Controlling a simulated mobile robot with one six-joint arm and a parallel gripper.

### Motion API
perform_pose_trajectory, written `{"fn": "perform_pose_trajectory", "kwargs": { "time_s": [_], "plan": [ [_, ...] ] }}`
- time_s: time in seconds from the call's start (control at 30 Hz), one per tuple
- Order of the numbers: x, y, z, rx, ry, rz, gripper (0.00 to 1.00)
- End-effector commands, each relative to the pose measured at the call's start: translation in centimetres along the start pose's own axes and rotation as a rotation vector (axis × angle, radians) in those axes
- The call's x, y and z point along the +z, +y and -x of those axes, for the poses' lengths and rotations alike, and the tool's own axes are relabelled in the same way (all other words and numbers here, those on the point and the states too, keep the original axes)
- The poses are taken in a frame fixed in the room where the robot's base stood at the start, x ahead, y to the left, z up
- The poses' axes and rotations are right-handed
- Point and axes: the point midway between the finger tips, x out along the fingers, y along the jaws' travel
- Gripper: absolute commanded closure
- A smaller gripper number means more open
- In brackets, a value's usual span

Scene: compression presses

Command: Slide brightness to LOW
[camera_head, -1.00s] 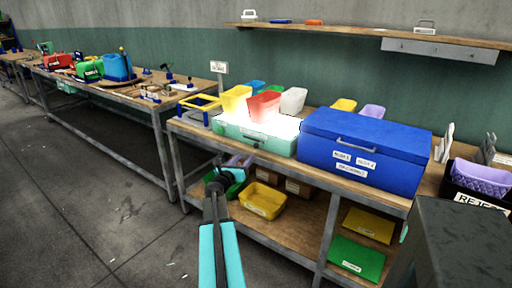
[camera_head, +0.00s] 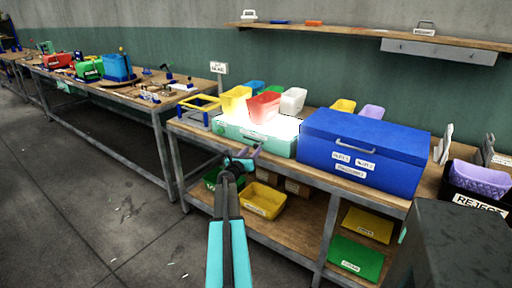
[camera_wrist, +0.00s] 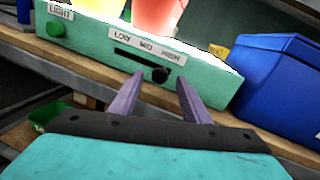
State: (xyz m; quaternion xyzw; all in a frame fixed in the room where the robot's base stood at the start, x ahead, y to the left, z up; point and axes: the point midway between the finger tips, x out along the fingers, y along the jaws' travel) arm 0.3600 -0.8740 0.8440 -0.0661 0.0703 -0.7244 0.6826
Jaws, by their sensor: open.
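The teal light box (camera_head: 232,133) stands on the bench with its top glowing bright white. In the wrist view its front face (camera_wrist: 204,80) has a dark slot (camera_wrist: 132,57) below the labels LOW, MID and HIGH. The round black slider knob (camera_wrist: 160,75) sits at the right end of the slot, under HIGH. My gripper (camera_head: 250,157) is in front of the box. In the wrist view my gripper (camera_wrist: 160,83) is open, its two purple fingers spread on either side of the knob's position. I cannot tell whether they touch it.
A green button (camera_wrist: 56,29) sits under a LIGHT label, left of the slot. Translucent bins, including a red one (camera_head: 264,106), stand on the box. A blue lidded box (camera_head: 362,150) is close on the right. A yellow bin (camera_head: 263,200) is on the shelf below.

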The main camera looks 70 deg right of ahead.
Motion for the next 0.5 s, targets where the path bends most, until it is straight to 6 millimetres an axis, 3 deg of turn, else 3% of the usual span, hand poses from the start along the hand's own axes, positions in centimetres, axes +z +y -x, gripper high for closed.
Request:
{"fn": "perform_pose_trajectory", "kwargs": {
  "time_s": [0.5],
  "plan": [
    [0.0, 0.0, -4.4, 0.000, 0.000, -0.001, 0.57]
  ]
}}
